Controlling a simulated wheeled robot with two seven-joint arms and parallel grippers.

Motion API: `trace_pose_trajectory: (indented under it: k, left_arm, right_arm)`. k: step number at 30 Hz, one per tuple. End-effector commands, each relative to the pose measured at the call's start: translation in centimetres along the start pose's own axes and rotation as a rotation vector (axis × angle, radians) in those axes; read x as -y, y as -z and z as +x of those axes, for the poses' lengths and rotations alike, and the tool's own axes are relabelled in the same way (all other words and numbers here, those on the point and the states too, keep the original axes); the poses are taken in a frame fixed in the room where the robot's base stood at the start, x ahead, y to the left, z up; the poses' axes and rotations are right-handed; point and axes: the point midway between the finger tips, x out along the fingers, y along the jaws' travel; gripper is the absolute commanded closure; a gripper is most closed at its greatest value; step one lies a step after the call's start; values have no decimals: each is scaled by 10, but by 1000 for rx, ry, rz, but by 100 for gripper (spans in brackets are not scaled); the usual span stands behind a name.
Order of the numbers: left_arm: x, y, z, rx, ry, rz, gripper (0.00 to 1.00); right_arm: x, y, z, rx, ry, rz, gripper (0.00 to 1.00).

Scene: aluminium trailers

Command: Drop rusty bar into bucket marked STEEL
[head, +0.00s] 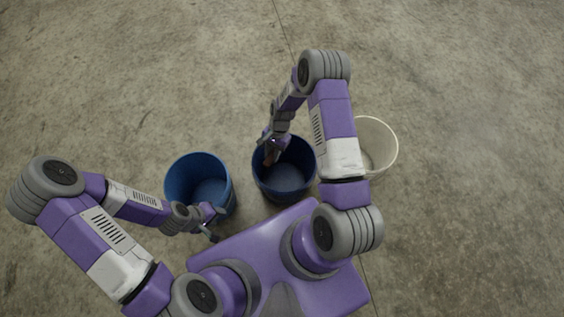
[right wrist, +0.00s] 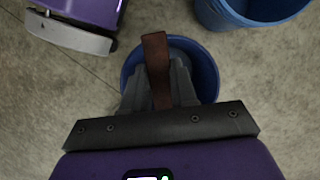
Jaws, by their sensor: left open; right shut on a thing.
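The rusty bar (right wrist: 157,70) is a flat brown strip in the right wrist view. My right gripper (right wrist: 160,88) is shut on it. In the head view the bar (head: 268,158) shows small below my right gripper (head: 272,148), at the upper left part of the middle dark blue bucket's opening. That middle bucket (head: 285,197) stands upright; it also shows behind the bar in the right wrist view (right wrist: 211,75). No STEEL marking can be read on any bucket. My left gripper (head: 212,228) is open beside the lower right of the left blue bucket (head: 172,190).
A white bucket (head: 390,150) stands right of the middle one, partly hidden by my right arm. Another blue bucket (right wrist: 240,22) shows at the top of the right wrist view. The concrete floor (head: 450,200) around is clear.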

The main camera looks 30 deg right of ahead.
Motion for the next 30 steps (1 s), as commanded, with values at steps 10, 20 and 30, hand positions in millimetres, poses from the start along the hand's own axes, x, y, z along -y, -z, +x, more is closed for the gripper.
trace_pose_trajectory:
  k: [10,20,30]
  left_arm:
    - [12,1,33,0,0,0,57]
    - [15,2,40,0,0,0,57]
    - [25,3,66,0,0,-1,57]
  right_arm:
    - [-19,103,66,5,359,866,100]
    - [-27,121,79,3,415,995,100]
    - [-27,135,113,3,414,991,100]
